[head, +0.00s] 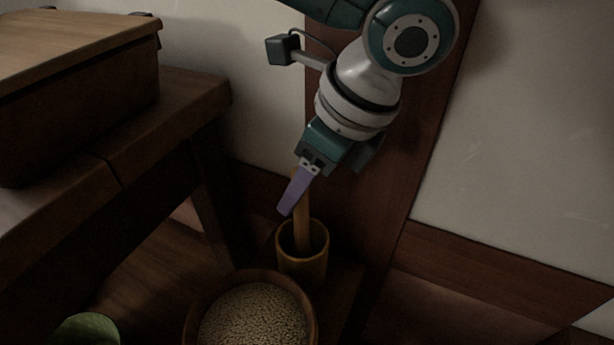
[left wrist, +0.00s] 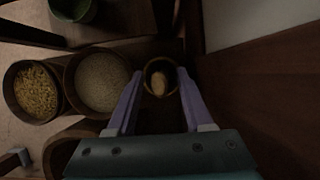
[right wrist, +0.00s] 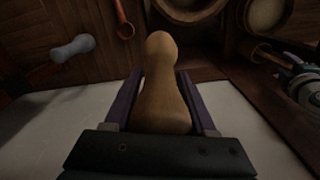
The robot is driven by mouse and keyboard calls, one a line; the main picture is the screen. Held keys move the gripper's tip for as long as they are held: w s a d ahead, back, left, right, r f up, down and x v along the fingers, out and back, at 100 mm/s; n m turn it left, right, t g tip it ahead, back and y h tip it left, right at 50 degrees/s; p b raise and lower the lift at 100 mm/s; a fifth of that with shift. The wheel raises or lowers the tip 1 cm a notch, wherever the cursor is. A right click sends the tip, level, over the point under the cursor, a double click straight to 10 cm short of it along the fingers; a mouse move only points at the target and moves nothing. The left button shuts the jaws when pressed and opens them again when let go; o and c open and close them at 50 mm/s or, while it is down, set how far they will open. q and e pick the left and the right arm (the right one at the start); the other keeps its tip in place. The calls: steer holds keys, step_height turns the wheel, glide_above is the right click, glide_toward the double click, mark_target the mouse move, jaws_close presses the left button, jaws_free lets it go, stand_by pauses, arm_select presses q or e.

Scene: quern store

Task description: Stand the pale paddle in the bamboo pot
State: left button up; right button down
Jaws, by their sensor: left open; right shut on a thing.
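The bamboo pot (head: 302,264) stands on the floor, its mouth up. The paddle (head: 301,226), a tan wooden shaft, stands in it nearly upright. In the left wrist view the pot (left wrist: 147,72) lies beyond the fingertips, with the paddle's rounded end (left wrist: 158,84) between them. My left gripper (head: 291,206) is open above the pot beside the shaft; one finger is hidden in the head view. My right gripper (right wrist: 153,78) is shut on a tan, round-topped wooden thing (right wrist: 160,85). The right gripper is out of the head view. The paddle's lower end is hidden in the pot.
A bowl of pale grain (head: 255,318) stands just in front of the pot. A wooden table (head: 125,125) with a lidded box (head: 85,95) is at left. A green thing (head: 88,330) is at the lower left. A wooden post and wall are close behind the pot.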

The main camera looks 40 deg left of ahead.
step_height(320, 180, up, 5)
steer(key=p, duration=0.4)
steer(key=shift+f, duration=0.15)
arm_select(q)
steer(key=s+v, duration=0.1)
steer(key=v, duration=1)
steer(key=shift+w+d+r, duration=0.2)
steer(key=shift+w+r, duration=0.1)
steer(key=shift+w, duration=0.2)
